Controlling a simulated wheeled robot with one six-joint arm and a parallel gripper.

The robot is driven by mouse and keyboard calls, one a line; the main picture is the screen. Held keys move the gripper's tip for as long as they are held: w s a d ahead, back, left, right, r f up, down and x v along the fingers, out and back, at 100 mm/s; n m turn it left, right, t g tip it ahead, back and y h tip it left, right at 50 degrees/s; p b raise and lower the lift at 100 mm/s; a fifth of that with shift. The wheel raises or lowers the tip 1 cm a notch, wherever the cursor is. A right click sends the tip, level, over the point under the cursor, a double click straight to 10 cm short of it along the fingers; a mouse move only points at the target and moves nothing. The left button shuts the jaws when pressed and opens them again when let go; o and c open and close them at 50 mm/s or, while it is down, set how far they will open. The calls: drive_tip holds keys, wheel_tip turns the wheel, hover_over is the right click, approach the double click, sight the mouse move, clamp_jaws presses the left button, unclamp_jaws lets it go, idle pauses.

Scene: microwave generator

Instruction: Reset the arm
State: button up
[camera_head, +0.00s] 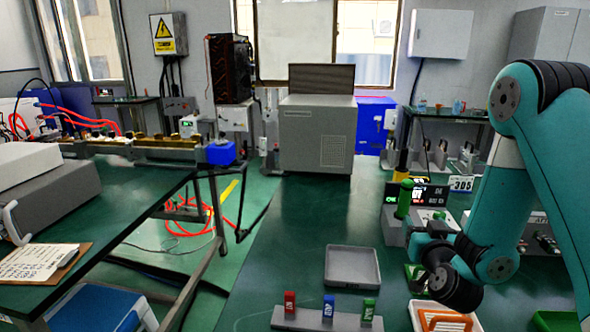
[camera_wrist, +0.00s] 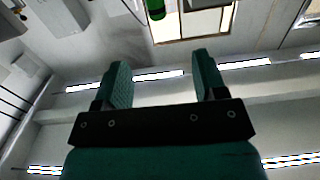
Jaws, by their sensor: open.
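My teal arm comes in from the right side of the head view and bends down, with its wrist low over the green bench. My gripper (camera_wrist: 162,78) shows in the wrist view with its two teal fingers wide apart and nothing between them. It points toward a pale wall and ceiling with bright light strips. The gripper's fingers cannot be made out clearly in the head view. A green upright cylinder (camera_head: 404,198) stands close to the wrist in the head view. A green shape (camera_wrist: 156,9) shows beyond the fingers at the top of the wrist view.
A grey tray (camera_head: 352,266) lies on the bench. In front, a rack (camera_head: 300,318) holds red, blue and green pieces. An orange-and-white tray (camera_head: 443,318) and a box with a lit display (camera_head: 429,195) are near my wrist. A side table (camera_head: 110,222) stands left.

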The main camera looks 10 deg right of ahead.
drive_tip(key=s+a+r+n+g+y+p, duration=0.1)
drive_tip(key=s+a+r+n+g+y, duration=0.2)
drive_tip(key=a, duration=0.4)
drive_tip(key=s+a+r+n+g+y+p, duration=0.1)
drive_tip(key=a+r+g+y, duration=0.1)
drive_tip(key=a+r+y, duration=0.3)
drive_tip(key=s+a+r+n+g+y+p, duration=0.1)
drive_tip(key=s+a+n+g+y, duration=0.15)
drive_tip(key=a, duration=0.55)
drive_tip(key=s+a+r+n+g, duration=0.1)
drive_tip(key=s+g, duration=0.4)
drive_tip(key=s, duration=0.5)
drive_tip(key=s+a+r+n+g+h+p, duration=0.1)
drive_tip(key=s+r+n+g, duration=0.2)
drive_tip(key=s, duration=0.8)
wheel_tip(320, 180, up, 2)
drive_tip(key=shift+a+r+g, duration=0.15)
drive_tip(key=shift+r+g, duration=0.05)
drive_tip(key=shift+g, duration=0.65)
drive_tip(key=shift+s, duration=0.1)
